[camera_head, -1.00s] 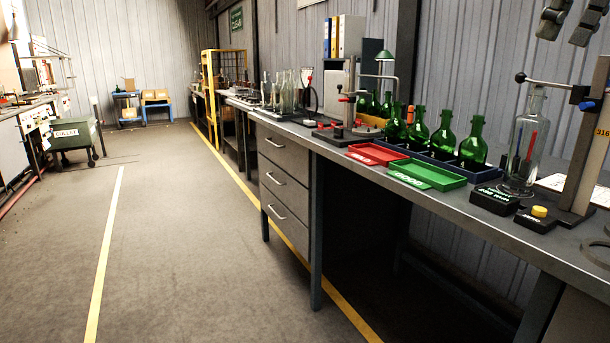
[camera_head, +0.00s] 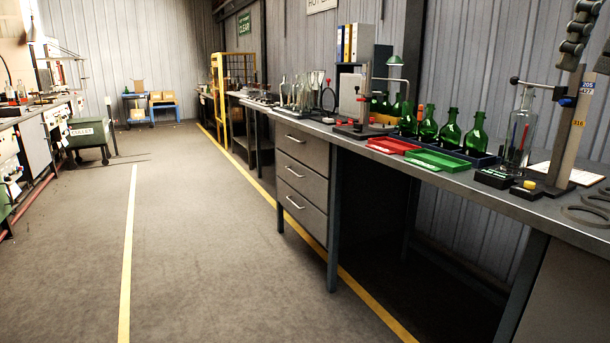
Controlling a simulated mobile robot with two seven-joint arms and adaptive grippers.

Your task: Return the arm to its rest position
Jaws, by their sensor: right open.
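My right gripper (camera_head: 585,64) shows at the top right edge of the head view. Its dark jointed fingers are apart and nothing is between them. It hangs in front of the wall, over the right end of the long bench (camera_head: 440,185), close in the picture to the upright measuring post (camera_head: 567,140). The rest of my right arm is cut off by the picture edge. My left gripper is out of view.
The bench holds green bottles (camera_head: 449,132) in a blue tray, a red tray (camera_head: 392,145), a green tray (camera_head: 438,159) and a clear bottle (camera_head: 519,135) by the post. The floor (camera_head: 200,240) on the left is clear. A green cullet cart (camera_head: 88,135) stands further back.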

